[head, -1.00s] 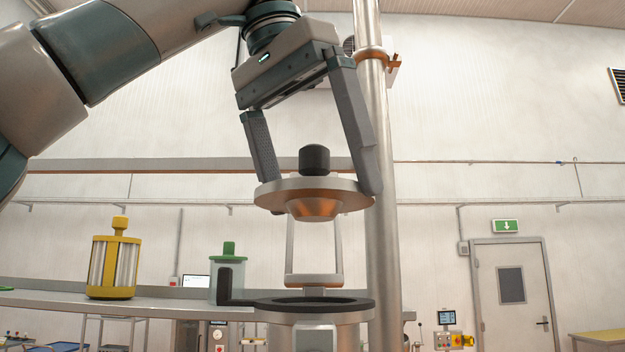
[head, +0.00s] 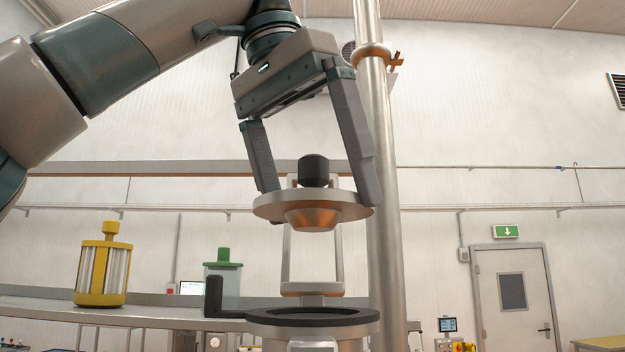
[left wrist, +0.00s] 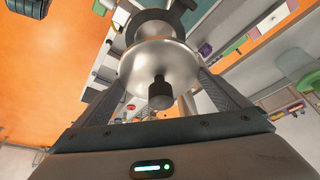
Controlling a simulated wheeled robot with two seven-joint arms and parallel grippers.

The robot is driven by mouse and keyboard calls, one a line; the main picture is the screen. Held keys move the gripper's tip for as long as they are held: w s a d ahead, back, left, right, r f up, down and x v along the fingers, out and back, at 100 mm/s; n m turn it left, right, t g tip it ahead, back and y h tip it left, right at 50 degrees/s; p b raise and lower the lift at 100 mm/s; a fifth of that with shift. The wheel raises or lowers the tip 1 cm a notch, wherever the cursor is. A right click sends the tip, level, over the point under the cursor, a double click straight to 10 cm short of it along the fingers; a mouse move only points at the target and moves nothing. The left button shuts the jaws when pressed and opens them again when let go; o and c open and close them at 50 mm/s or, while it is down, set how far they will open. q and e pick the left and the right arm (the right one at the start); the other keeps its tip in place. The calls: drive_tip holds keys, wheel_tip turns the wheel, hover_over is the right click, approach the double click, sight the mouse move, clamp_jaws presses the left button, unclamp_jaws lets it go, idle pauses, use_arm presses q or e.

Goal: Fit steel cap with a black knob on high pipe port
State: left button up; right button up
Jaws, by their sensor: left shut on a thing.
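The steel cap (head: 285,206) is a round disc with a black knob (head: 314,170) on top and a tapered underside. My left gripper (head: 318,200) is shut on the cap, a finger at each side of the disc. The cap hangs roughly level above the pipe port (head: 325,317), a steel ring with a black top face, with a clear gap between them. In the left wrist view the cap (left wrist: 150,62) and its knob (left wrist: 161,93) show between the fingers, with the dark port ring (left wrist: 148,24) beyond. My right gripper is not in view.
A tall steel pipe (head: 384,200) stands close beside the right finger. A black upright handle (head: 213,297) rises left of the port. A yellow canister (head: 103,268) and a green-lidded jar (head: 223,265) stand on a shelf at left. A door (head: 511,300) is far right.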

sight(312, 229)
use_arm(q)
drive_tip(key=shift+s+f, duration=0.1)
drive_tip(key=shift+f, duration=2.15)
drive_tip(key=shift+f+b, duration=1.45)
drive_tip(key=shift+f, duration=0.7)
drive_tip(key=shift+f, duration=0.3)
drive_tip(key=o, duration=1)
drive_tip(key=shift+o, duration=0.2)
drive_tip(key=shift+r, duration=0.15)
